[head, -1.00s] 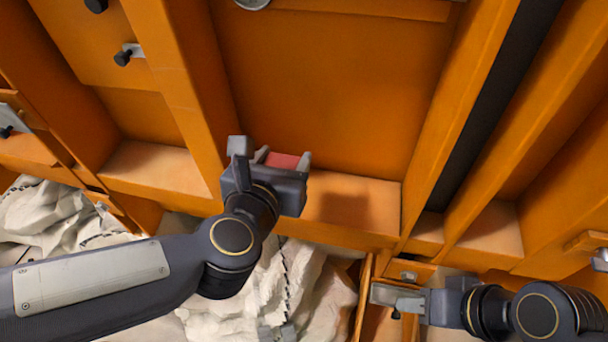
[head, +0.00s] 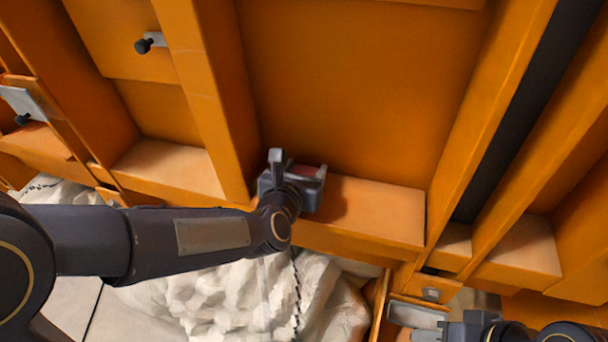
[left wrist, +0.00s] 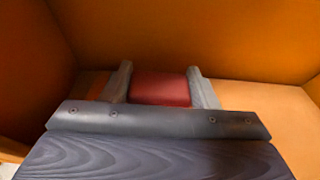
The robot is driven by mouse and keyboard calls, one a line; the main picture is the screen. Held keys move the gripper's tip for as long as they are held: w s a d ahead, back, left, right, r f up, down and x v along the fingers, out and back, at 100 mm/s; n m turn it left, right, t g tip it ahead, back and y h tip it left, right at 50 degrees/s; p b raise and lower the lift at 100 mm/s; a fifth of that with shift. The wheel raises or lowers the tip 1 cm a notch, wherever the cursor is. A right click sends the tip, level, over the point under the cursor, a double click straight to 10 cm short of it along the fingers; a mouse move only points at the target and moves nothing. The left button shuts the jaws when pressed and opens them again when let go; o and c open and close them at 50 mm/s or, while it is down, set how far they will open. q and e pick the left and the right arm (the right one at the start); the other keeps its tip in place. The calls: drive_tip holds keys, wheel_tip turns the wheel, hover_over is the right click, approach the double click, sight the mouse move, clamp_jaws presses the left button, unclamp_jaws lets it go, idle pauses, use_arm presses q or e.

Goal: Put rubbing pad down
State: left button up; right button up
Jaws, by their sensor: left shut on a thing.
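The rubbing pad (left wrist: 160,88) is a red block. In the left wrist view it sits between the two grey fingers of my left gripper (left wrist: 162,90), which is shut on it. In the head view the left gripper (head: 298,172) is over the orange ledge (head: 385,212), and the pad (head: 305,172) shows only as a small dark red patch. I cannot tell whether the pad touches the ledge.
An orange panel (head: 350,80) rises behind the ledge, with upright orange ribs (head: 205,95) on either side. A black-knobbed latch (head: 150,42) is at the upper left. White crumpled material (head: 240,300) lies below. The ledge right of my left gripper is clear.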

use_arm(q)
drive_tip(key=shift+f, duration=0.15)
drive_tip(key=o, duration=1)
drive_tip(key=shift+r, duration=0.2)
drive_tip(key=p+v, duration=0.1)
drive_tip(key=v, duration=1.1)
drive_tip(key=s+a+f+m+g, duration=0.3)
drive_tip(key=s+a+m, duration=0.2)
drive_tip(key=m, duration=0.5)
drive_tip(key=s+a+f+m+g, duration=0.3)
drive_tip(key=s+a+m, duration=0.3)
drive_tip(key=m, duration=0.4)
drive_tip(key=s+a+f+m+g+y, duration=0.1)
drive_tip(key=s+a+f+m+g, duration=0.2)
drive_tip(key=s+a+m, duration=0.3)
drive_tip(key=shift+s+f+m+g, duration=0.1)
drive_tip(key=shift+s+f+m, duration=0.2)
drive_tip(key=shift+m, duration=0.5)
drive_tip(key=shift+s+f+m+g, duration=0.1)
drive_tip(key=shift+s+f+m, duration=0.2)
drive_tip(key=shift+m, duration=0.5)
drive_tip(key=shift+s+f+m+g, duration=0.15)
drive_tip(key=shift+s+m, duration=0.25)
drive_tip(key=shift+m, duration=0.4)
